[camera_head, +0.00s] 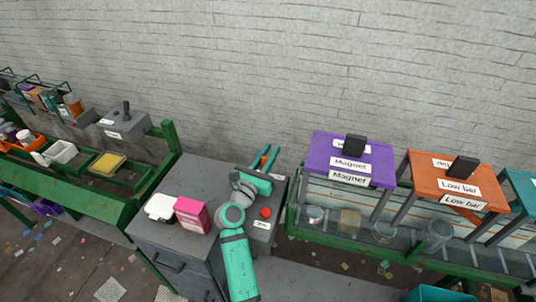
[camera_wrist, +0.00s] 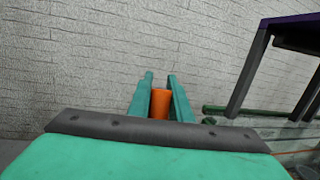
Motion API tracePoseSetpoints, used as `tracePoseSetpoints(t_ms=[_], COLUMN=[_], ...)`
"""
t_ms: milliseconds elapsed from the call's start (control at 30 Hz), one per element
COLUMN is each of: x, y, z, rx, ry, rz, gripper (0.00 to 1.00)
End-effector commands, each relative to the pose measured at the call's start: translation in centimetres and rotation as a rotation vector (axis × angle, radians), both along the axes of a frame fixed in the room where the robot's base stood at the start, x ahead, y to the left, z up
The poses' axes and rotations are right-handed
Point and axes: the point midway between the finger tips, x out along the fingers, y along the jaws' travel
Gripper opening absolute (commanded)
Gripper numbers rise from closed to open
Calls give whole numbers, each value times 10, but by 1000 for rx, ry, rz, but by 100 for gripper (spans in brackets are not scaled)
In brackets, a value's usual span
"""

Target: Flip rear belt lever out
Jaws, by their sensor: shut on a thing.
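My gripper (camera_head: 265,157) points toward the wall, above the grey cabinet at the centre. In the wrist view its two teal fingers (camera_wrist: 160,82) are shut on an orange cylinder (camera_wrist: 160,104). A grey box at the left carries an upright black lever (camera_head: 126,110) and white labels too small to read. Black blocks also stand on the purple Magnet housing (camera_head: 354,145) and the orange Low bar housing (camera_head: 463,167). I cannot tell which one is the rear belt lever. My gripper is apart from all of them.
A green-framed bench with trays stands at the left. A belt with jars runs under the housings at the right. The brick wall is behind.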

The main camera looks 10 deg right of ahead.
Motion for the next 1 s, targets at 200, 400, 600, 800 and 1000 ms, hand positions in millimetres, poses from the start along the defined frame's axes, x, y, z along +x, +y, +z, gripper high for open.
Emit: tracePoseSetpoints(t_ms=[200,400,600,800,1000], x=[-1,-1,-13,-44,-73], y=[-1,0,8,27,45], z=[-1,-1,-3,-8,-12], rx=[1,1,1,1,1], ry=[1,1,2,3,3], rz=[-4,-3,-3,-3,-4], gripper=[37,37,37,37,37])
